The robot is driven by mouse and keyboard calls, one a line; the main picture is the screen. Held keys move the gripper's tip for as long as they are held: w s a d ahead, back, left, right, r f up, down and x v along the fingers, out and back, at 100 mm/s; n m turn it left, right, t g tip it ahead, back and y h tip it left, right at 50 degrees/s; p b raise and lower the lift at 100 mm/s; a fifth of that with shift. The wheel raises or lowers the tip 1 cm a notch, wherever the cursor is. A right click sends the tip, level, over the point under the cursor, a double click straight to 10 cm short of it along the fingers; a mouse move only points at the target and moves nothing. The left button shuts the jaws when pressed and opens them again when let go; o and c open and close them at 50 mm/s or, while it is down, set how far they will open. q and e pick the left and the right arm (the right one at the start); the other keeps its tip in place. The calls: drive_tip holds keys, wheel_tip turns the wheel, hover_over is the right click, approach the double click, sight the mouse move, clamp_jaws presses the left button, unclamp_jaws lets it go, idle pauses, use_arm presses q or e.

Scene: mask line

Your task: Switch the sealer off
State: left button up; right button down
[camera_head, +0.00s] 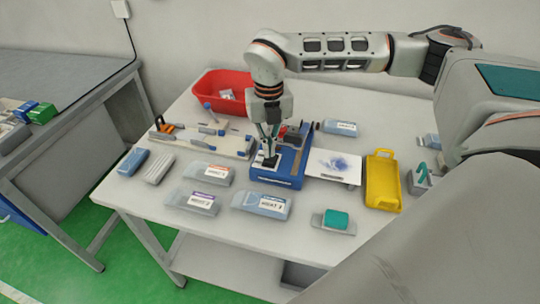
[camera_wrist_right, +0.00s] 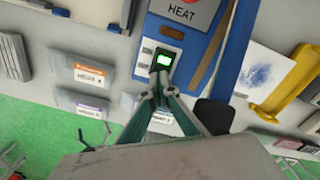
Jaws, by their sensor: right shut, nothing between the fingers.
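The sealer (camera_head: 275,180) is a blue box on the white table, below and around my right gripper. In the right wrist view the sealer (camera_wrist_right: 192,45) shows a HEAT label and a black rocker switch (camera_wrist_right: 163,62) with a lit green face. My right gripper (camera_head: 269,152) points down over the front left part of the sealer. In the wrist view the right gripper (camera_wrist_right: 162,82) is shut and empty, its tips right at the lower edge of the switch. I cannot tell whether they touch it. My left gripper is not in view.
A red bin (camera_head: 222,92) stands at the back left. A yellow tray (camera_head: 382,181) and a white sheet with a blue patch (camera_head: 333,167) lie right of the sealer. Several labelled packs, such as this one (camera_head: 262,205), lie in front. Another bench (camera_head: 60,75) stands left.

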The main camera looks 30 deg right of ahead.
sight(269, 160)
drive_tip(key=shift+f, duration=0.35)
idle(0.3)
drive_tip(key=shift+f+b, duration=0.65)
drive_tip(key=shift+f, duration=0.25)
idle(0.5)
drive_tip(key=shift+s, duration=0.1)
drive_tip(key=shift+r+p, duration=0.65)
drive_tip(key=shift+r, duration=0.2)
drive_tip(key=shift+r+p, duration=2.05)
drive_tip(key=shift+r, duration=0.65)
drive_tip(key=shift+f, duration=0.1)
